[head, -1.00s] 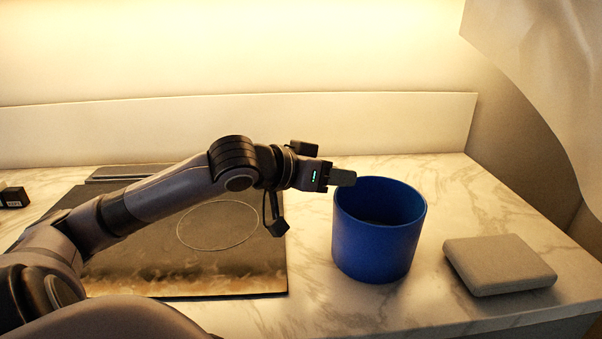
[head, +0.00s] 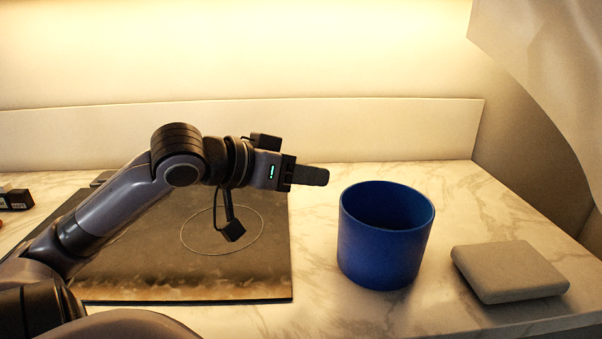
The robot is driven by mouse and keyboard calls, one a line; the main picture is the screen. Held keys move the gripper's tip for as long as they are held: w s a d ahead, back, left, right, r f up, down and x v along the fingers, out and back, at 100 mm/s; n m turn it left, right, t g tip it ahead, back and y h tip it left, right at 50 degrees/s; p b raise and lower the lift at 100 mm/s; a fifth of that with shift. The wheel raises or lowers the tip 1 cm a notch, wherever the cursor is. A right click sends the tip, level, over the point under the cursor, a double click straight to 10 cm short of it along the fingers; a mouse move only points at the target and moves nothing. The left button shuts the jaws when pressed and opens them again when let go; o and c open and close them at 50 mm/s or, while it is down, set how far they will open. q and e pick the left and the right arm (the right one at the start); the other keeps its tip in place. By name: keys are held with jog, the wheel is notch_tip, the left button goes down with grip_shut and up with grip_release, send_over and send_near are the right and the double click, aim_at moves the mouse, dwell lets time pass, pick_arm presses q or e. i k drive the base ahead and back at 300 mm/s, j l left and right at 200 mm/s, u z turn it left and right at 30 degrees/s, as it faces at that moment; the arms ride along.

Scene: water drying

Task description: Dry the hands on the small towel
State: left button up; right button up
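The small towel (head: 508,270) looks like a folded grey-beige block and lies flat on the marble counter at the right, near its front edge. My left gripper (head: 316,176) points right, above the counter and just left of the blue bucket's rim. It is apart from the towel. Its fingers appear as one dark shape seen from the side, so the gap between them does not show. The blue bucket (head: 380,250) stands upright between my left gripper and the towel. Its bottom is hidden. My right gripper is out of view.
A dark cooktop (head: 200,275) with a ring mark lies under my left arm. Small dark boxes (head: 16,199) stand at the far left. A pale hanging cloth (head: 550,70) fills the top right corner. The marble counter (head: 460,190) is clear behind the towel.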

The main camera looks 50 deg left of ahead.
aim_at(499, 272)
jog(key=k+l, duration=0.75)
jog(key=l, duration=0.25)
